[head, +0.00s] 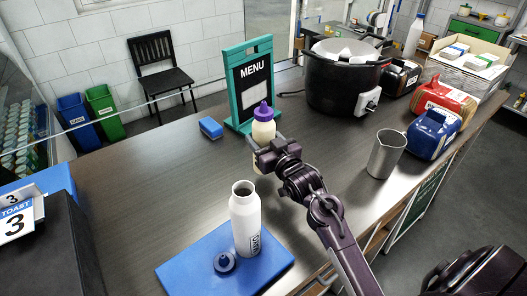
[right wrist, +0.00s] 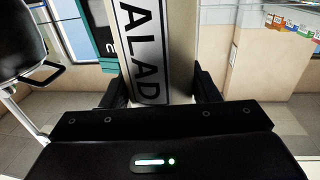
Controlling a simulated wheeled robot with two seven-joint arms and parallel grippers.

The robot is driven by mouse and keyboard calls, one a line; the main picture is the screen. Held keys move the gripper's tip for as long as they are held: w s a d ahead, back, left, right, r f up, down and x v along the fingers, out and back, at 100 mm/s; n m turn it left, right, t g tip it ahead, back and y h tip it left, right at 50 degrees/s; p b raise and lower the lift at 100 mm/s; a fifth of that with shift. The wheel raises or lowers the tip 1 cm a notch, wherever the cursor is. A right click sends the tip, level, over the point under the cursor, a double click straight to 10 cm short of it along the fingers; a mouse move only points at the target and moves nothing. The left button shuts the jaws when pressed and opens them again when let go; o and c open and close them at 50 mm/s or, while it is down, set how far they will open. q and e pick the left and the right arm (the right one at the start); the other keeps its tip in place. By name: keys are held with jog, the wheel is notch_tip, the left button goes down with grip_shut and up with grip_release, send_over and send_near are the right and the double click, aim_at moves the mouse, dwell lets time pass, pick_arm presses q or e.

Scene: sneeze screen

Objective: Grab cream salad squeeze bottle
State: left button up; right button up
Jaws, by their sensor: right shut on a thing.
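The cream salad squeeze bottle (head: 264,130), with a purple pointed cap, stands upright in the head view in front of the menu stand. My right gripper (head: 262,150) is shut on it, around its body. In the right wrist view the bottle (right wrist: 188,45) is between the two fingers (right wrist: 165,88), and its label shows "ALAD". My left gripper is not in view.
The green menu stand (head: 235,95) is just behind the bottle. A blue sponge (head: 211,128) lies to the left. A white open bottle (head: 246,222) stands on a blue board (head: 186,272). A metal cup (head: 386,155) and black cooker (head: 335,85) are right.

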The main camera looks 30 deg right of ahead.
aim_at(263, 102)
notch_tip(263, 102, up, 15)
jog(key=shift+r+b, duration=0.1)
jog(key=shift+b, duration=0.6)
